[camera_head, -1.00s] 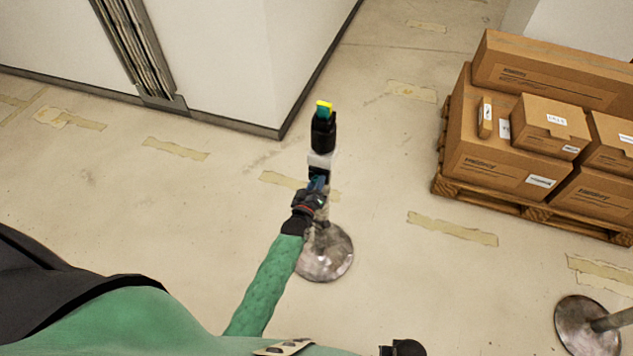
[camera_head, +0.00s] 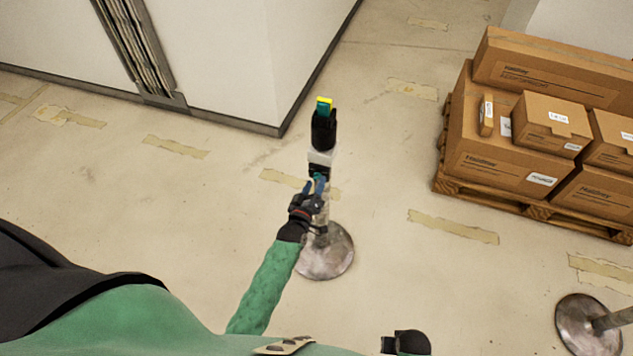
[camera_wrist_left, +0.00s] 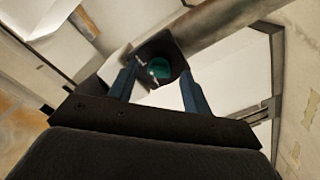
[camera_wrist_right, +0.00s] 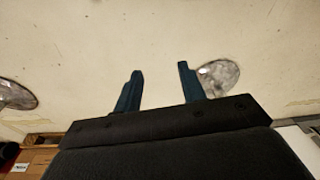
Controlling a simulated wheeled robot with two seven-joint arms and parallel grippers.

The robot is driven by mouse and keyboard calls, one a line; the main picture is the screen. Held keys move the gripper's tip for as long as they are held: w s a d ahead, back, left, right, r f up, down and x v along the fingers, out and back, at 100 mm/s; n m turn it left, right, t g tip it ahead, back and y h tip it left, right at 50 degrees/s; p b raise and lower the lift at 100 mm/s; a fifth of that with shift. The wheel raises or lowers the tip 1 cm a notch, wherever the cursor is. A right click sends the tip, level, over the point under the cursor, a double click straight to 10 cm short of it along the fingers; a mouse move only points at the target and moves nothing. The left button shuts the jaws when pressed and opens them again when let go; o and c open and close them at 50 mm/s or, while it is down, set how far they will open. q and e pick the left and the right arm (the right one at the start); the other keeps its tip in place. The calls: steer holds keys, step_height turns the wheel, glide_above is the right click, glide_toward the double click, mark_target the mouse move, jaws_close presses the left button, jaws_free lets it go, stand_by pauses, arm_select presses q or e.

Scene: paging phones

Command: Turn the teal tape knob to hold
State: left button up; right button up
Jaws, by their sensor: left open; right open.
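The teal tape knob (camera_wrist_left: 158,68) sits in a dark square face in the left wrist view, on a device atop a metal post. In the head view a bit of teal (camera_head: 319,176) shows on the white and black device (camera_head: 321,158), just past my left fingertips. My left gripper (camera_head: 315,186) is open and faces the knob. In the left wrist view its blue fingers (camera_wrist_left: 160,80) stand apart, one on either side of the knob's line; I cannot tell whether they touch it. My right gripper (camera_wrist_right: 160,72) is open and empty, over bare floor.
The post has a round metal base (camera_head: 325,255). A black piece with a teal and yellow top (camera_head: 324,106) rises above the device. Boxes on a pallet (camera_head: 535,213) stand at the right. Another post base (camera_head: 585,325) is at lower right. The floor between is clear.

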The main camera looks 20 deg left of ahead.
arm_select(q)
steer(key=shift+s+b, duration=0.55)
steer(key=shift+s, duration=1.95)
arm_select(e)
steer(key=shift+w+a+r, duration=0.15)
steer(key=shift+r, duration=0.8)
steer(key=shift+w+a+r, duration=0.1)
steer(key=shift+w+r, duration=0.05)
steer(key=shift+r, duration=0.75)
steer(key=shift+w+a+r, duration=0.15)
steer(key=shift+r, duration=0.8)
arm_select(q)
steer(key=s+d+f+m+g+h, duration=0.1)
steer(key=s+d+f+m+g, duration=0.15)
steer(key=f+m+g, duration=0.2)
steer(key=s+d+f+m+g+h, duration=0.1)
steer(key=s+f+m+g, duration=0.2)
steer(key=f+g, duration=0.25)
steer(key=s+f+m+g, duration=0.1)
steer(key=s+f+g, duration=0.2)
steer(key=s, duration=0.8)
steer(key=s+f+m+g+y, duration=0.1)
steer(key=s+f+m+g, duration=0.1)
steer(key=s, duration=1)
step_height(320, 180, down, 2)
steer(key=shift+s+f+g+y, duration=0.2)
steer(key=shift+g+y, duration=0.1)
steer(key=shift+g, duration=0.5)
